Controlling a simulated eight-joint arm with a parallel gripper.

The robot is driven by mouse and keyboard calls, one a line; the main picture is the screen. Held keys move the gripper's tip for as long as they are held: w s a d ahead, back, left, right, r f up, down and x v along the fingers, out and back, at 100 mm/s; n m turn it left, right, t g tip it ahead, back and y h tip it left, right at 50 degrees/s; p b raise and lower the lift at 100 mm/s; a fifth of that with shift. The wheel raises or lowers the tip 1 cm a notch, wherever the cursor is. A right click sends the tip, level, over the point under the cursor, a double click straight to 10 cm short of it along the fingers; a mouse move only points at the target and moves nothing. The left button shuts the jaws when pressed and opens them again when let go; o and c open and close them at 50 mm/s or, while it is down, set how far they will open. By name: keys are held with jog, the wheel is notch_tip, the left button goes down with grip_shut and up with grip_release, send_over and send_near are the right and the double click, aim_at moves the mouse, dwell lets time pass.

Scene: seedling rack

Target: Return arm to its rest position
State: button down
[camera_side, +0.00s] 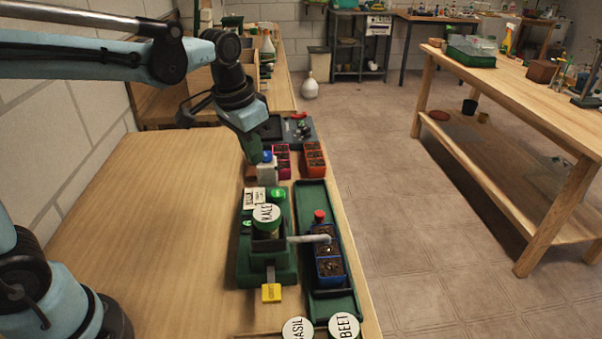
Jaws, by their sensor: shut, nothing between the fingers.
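My arm reaches in from the left over the wooden bench (160,225). My gripper (253,158) points down above the far part of the bench, its fingers shut with nothing held.
A green seeder with a KALE jar (266,214) and yellow tab (271,293) stands nearer. Beside it, a green tray (334,306) holds a blue pot strip (329,268). Red and orange pots (313,163) stand beyond. BASIL (298,329) and BEET (344,325) lids are in front. The bench's left is clear.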

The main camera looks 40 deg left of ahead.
jog(key=s+a+f+n+t, duration=0.1)
jog(key=s+t, duration=0.3)
jog(key=s, duration=0.5)
jog(key=shift+s+f+n+t, duration=0.35)
jog(key=shift+f+n+t, duration=0.05)
jog(key=shift+f+n, duration=0.1)
